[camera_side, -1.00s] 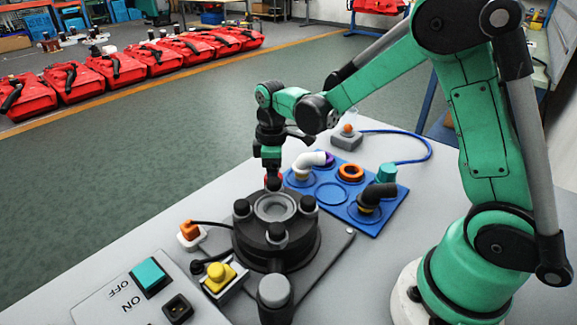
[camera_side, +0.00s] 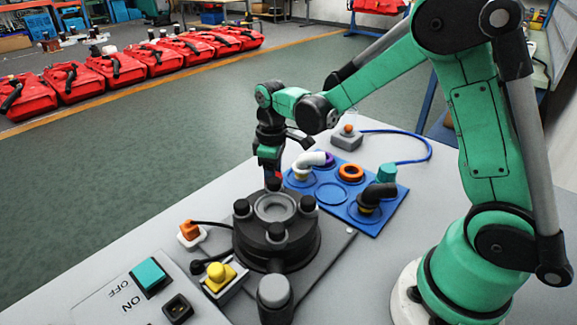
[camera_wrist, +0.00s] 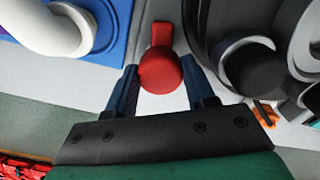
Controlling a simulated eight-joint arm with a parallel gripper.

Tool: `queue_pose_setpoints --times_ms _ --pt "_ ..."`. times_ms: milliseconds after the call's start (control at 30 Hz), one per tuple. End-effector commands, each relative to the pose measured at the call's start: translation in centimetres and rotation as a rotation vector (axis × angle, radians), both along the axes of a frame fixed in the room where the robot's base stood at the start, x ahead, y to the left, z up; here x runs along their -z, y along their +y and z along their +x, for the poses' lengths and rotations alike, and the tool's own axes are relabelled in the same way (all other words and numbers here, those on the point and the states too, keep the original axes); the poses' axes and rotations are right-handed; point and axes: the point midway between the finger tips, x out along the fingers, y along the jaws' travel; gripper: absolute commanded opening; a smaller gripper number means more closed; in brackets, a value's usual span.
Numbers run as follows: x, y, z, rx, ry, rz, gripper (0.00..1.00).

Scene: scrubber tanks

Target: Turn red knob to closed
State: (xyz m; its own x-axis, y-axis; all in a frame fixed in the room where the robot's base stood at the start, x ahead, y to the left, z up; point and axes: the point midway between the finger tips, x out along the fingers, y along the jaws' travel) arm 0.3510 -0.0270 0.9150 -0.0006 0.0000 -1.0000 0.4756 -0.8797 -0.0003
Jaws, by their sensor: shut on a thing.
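The red knob (camera_wrist: 160,71) shows in the wrist view as a round red body with a short tab pointing to the top of the picture. My gripper (camera_wrist: 160,75) is shut on the knob, with one dark blue finger on each side of it. In the side view my gripper (camera_side: 272,180) points down behind the black round tank unit (camera_side: 270,255). The closed position is not marked in either view.
A blue tray (camera_side: 372,228) with white and black elbow pipes and an orange ring stands right of my gripper. A grey-orange button box (camera_side: 347,138) is behind it. A yellow-topped switch (camera_side: 220,277) and a control box (camera_side: 130,300) stand in front. The left table area is clear.

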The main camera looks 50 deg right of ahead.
Motion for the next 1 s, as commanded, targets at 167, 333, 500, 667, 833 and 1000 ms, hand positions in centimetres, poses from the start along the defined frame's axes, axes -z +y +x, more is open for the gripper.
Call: queue_pose_setpoints --times_ms 167,333,500,667,833,1000 --pt "-0.01 0.05 0.02 0.160 -0.001 0.000 0.00" --pt "-0.01 0.05 0.03 0.322 -0.001 0.000 0.00" --pt "-0.01 0.06 0.05 0.483 -0.001 0.000 0.00" --pt "-0.01 0.06 0.06 0.632 -0.002 0.001 0.00" --pt "-0.01 0.07 0.06 0.775 -0.002 0.000 0.00" --pt "-0.01 0.07 0.07 0.889 -0.003 0.001 0.00"
